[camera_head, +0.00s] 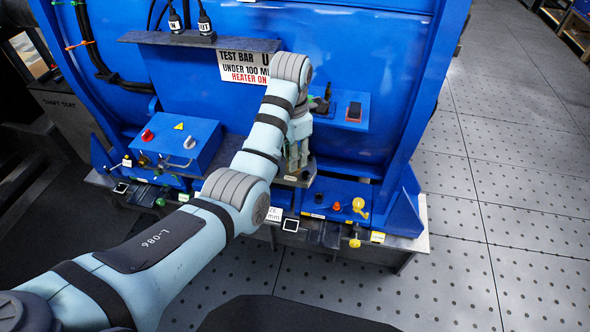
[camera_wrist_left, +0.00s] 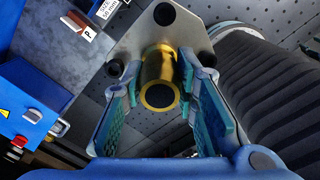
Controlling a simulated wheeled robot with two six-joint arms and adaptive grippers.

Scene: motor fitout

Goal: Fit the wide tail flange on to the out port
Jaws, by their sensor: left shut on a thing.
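My left gripper (camera_head: 298,160) is low in front of the blue machine; it also shows in the left wrist view (camera_wrist_left: 160,95). Its two teal-padded fingers are shut on a brass tube (camera_wrist_left: 158,70), one on each side. A pale grey metal plate (camera_wrist_left: 140,42) with several dark holes lies behind the tube, and the two look like one flange. In the head view a grey plate edge (camera_head: 293,181) shows below the fingers. I cannot tell whether it touches what lies under it. No out port can be clearly made out. My right gripper is not in view.
A blue control box (camera_head: 182,145) with knobs stands left of the gripper. A black rocker switch (camera_head: 354,111) sits on a shelf at right. Yellow and red fittings (camera_head: 358,207) line the lower ledge. Black plugs labelled IN and OUT (camera_head: 205,24) are above. Tiled floor (camera_head: 500,180) is clear at right.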

